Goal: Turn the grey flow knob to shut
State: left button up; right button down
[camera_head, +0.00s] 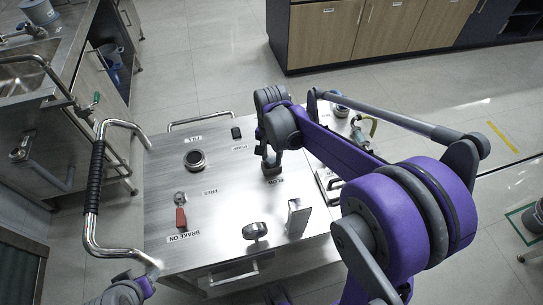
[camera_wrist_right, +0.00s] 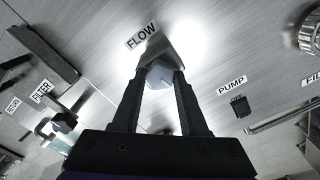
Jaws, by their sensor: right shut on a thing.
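The grey flow knob (camera_wrist_right: 159,76) stands on the steel top beside the FLOW label (camera_wrist_right: 141,36) in the right wrist view. My right gripper (camera_wrist_right: 160,80) is shut on it, one dark finger on each side. In the head view my right gripper (camera_head: 270,160) points down at the knob's place by the FLOW label (camera_head: 279,181), and the knob is mostly hidden there. The knob's exact angle is hard to tell. Part of my left arm shows at the lower left of the head view, but its fingers do not show.
The steel skid top (camera_head: 222,215) carries a round dark-rimmed fitting (camera_head: 195,160), a red brake lever (camera_head: 181,217), a black knob (camera_head: 255,231) and an upright plate (camera_head: 298,219). A PUMP switch (camera_wrist_right: 240,106) lies right of the knob. A tubular handle (camera_head: 97,180) runs along the left.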

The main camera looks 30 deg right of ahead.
jog(key=shift+m, duration=1.7)
jog(key=shift+c, duration=2.2)
grip_release()
notch_tip(320, 180, up, 11)
jog(key=shift+p, duration=0.3)
jog(key=shift+f, duration=0.1)
